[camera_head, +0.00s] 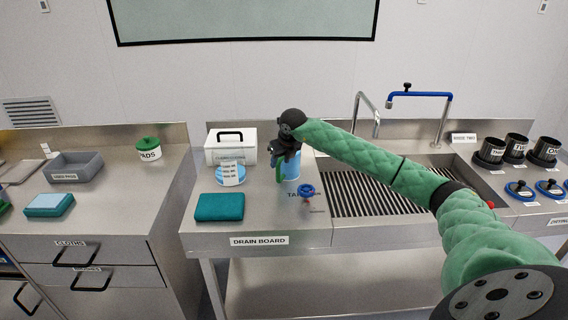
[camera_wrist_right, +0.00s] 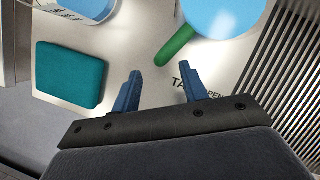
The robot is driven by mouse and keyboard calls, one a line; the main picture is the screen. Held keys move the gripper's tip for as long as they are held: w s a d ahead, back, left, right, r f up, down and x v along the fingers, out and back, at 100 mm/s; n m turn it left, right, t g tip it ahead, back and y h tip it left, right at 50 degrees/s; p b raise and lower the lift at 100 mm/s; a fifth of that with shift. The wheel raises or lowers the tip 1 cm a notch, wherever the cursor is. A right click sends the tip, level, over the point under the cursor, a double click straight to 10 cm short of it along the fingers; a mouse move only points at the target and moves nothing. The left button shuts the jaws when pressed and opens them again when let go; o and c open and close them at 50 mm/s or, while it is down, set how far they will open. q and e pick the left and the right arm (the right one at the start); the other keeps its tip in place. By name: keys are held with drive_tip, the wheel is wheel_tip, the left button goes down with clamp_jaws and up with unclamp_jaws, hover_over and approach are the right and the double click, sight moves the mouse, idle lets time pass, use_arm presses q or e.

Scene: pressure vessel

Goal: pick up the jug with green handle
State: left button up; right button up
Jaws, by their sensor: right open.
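The jug (camera_head: 292,170) is light blue and stands upright on the steel drain board, partly hidden behind my right gripper. Its green handle (camera_head: 280,173) is on its left side. In the right wrist view the jug (camera_wrist_right: 222,10) is at the top, cut off by the edge, and the green handle (camera_wrist_right: 175,46) sticks out down and left. My right gripper (camera_head: 277,160) is above and beside the handle. In the wrist view the gripper (camera_wrist_right: 160,82) has its two blue fingers apart and empty, with the handle beyond their tips. My left gripper is not in view.
A teal cloth pack (camera_head: 219,207), a light blue round container (camera_head: 231,174) and a white box (camera_head: 230,146) lie left of the jug. A blue-knobbed item (camera_head: 306,191) is at the front right. The slatted sink (camera_head: 370,190) is to the right.

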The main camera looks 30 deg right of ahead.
sight(279, 164)
drive_tip(key=shift+p+x, duration=0.4)
drive_tip(key=shift+x, duration=0.75)
drive_tip(key=shift+w+f, duration=0.2)
drive_tip(key=shift+f, duration=0.1)
drive_tip(key=p+x, duration=0.1)
drive_tip(key=x, duration=0.1)
drive_tip(key=shift+f+p, duration=0.25)
drive_tip(key=shift+p, duration=0.15)
drive_tip(key=shift+w+f, duration=0.15)
drive_tip(key=shift+f, duration=0.3)
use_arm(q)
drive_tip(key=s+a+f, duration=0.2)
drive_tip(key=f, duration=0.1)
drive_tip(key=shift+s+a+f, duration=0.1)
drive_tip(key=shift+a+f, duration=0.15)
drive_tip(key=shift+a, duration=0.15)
use_arm(e)
clamp_jaws()
